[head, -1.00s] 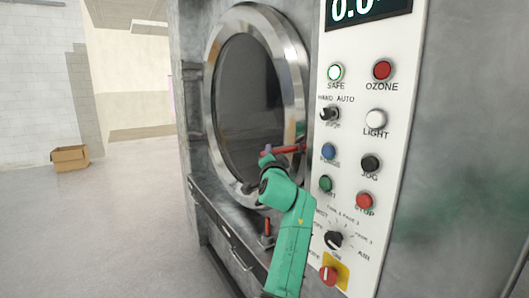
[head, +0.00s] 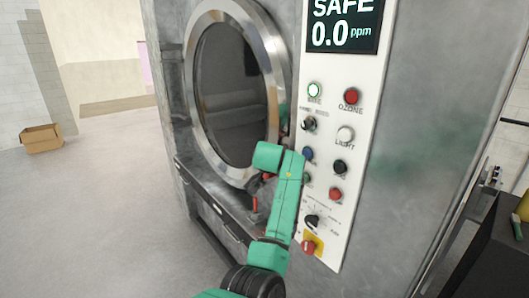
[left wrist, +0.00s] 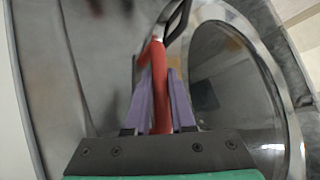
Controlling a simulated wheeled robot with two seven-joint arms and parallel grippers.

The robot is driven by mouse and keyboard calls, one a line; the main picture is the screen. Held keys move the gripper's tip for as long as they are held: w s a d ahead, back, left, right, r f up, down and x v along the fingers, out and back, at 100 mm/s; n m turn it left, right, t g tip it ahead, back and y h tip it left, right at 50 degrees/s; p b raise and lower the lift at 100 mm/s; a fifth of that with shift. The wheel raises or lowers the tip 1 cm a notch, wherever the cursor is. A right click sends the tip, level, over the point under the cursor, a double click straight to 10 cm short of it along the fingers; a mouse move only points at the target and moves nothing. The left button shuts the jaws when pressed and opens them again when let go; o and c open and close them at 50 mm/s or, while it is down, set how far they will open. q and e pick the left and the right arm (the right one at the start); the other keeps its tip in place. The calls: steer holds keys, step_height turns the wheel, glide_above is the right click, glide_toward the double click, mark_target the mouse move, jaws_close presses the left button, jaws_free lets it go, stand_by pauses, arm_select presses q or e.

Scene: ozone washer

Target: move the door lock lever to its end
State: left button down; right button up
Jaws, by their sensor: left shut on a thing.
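The door lock lever (left wrist: 170,95) is a red handle and shows clearly in the left wrist view. The two purple fingers of my left gripper (left wrist: 158,80) lie on either side of it, shut on it. Its far end meets a dark metal part near the door's rim. In the head view my green left forearm hides most of the gripper and lever. The round door (head: 236,95) has a shiny metal rim and dark glass and looks closed. My right gripper is in neither view.
A white control panel (head: 328,160) with buttons and knobs stands close to the right of my left arm. Its display (head: 343,24) reads SAFE 0.0 ppm. A short red handle (head: 255,203) sits below the door. A cardboard box (head: 41,138) lies on clear floor at left.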

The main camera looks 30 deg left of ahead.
arm_select(q)
steer(key=shift+s+d+h, duration=0.15)
steer(key=shift+d+h, duration=0.45)
steer(key=shift+s+d+f+n+g+h+p, duration=0.1)
steer(key=shift+s+d+n+g+h+p, duration=0.1)
steer(key=shift+d+n+g+h, duration=0.2)
steer(key=shift+s+d+f+n+g+h+p, duration=0.1)
steer(key=shift+d+n+g+h+p, duration=0.15)
steer(key=shift+d+h, duration=0.25)
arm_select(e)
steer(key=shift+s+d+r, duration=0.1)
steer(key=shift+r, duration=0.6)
arm_select(q)
steer(key=c, duration=0.8)
jaws_free()
steer(key=shift+o, duration=0.2)
steer(key=b+v, duration=0.6)
steer(key=v, duration=0.8)
steer(key=shift+s+r, duration=0.2)
steer(key=shift+r, duration=0.05)
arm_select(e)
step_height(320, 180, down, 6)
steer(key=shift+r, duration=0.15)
